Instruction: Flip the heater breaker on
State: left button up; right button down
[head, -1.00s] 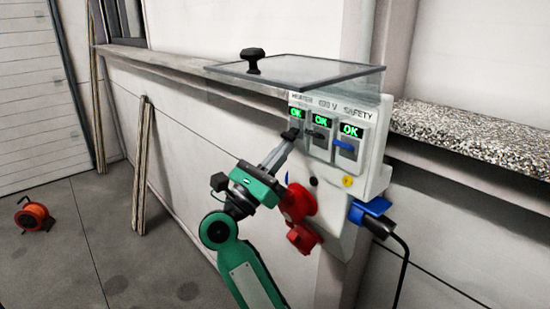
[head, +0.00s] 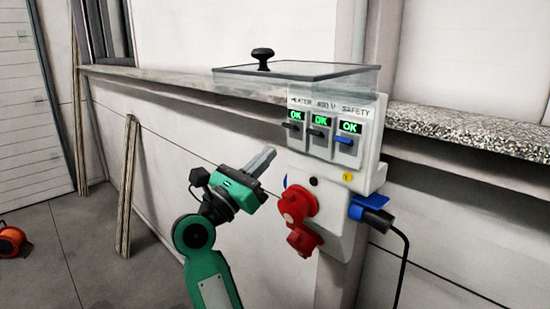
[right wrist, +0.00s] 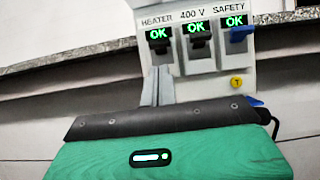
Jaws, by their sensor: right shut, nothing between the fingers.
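The white breaker box (head: 366,175) hangs on the wall with its clear lid (head: 300,72) raised. The heater breaker (head: 292,126) is the leftmost of three, with a black lever under a green OK display; it also shows in the right wrist view (right wrist: 160,44). Beside it are the 400 V breaker (head: 318,132), also with a black lever, and the safety breaker (head: 345,140) with a blue lever. All three displays read OK. My right gripper (head: 268,154) is shut and empty, below and left of the heater breaker, apart from it. My left gripper is out of view.
Red sockets (head: 298,207) stick out low on the box, close to the right of my right gripper. A blue socket with a black plug and cable (head: 372,214) is at the lower right. A ledge (head: 150,82) runs along the wall.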

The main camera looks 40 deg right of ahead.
jog(key=b+v, duration=0.1)
jog(key=v, duration=0.2)
jog(key=shift+a+f, duration=0.15)
jog(key=shift+a, duration=0.25)
jog(key=shift+d, duration=0.1)
